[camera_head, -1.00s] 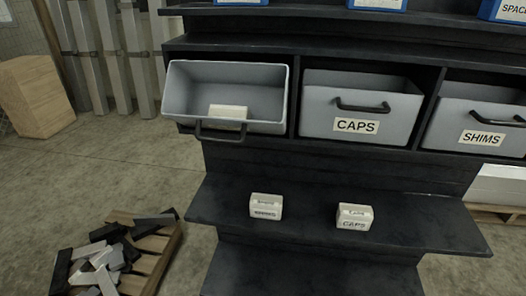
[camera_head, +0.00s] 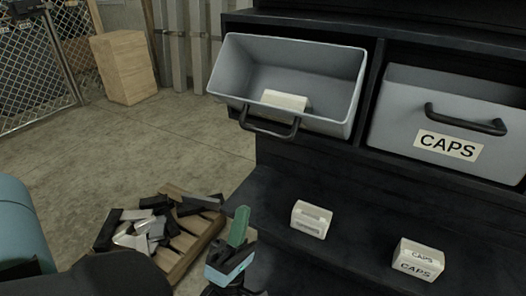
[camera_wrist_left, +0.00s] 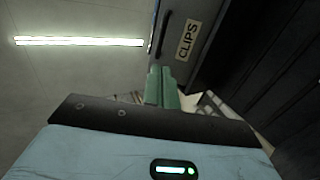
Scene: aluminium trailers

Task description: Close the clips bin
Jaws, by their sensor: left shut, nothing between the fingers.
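The clips bin (camera_head: 345,95) is a grey bin at the left of the shelf row, tipped forward and open. Its dark handle (camera_head: 268,125) hangs at the front, and a small white box (camera_head: 284,100) lies inside. In the left wrist view the bin's front (camera_wrist_left: 203,22) shows its CLIPS label (camera_wrist_left: 187,40). My left gripper (camera_head: 238,232) has green fingers and is shut and empty. It is below the bin and apart from its handle in the head view. The fingers also show in the left wrist view (camera_wrist_left: 161,84). My right gripper is out of view.
The closed caps bin (camera_head: 400,115) is right of the clips bin. A pallet (camera_head: 190,245) with metal offcuts lies on the floor at lower left.

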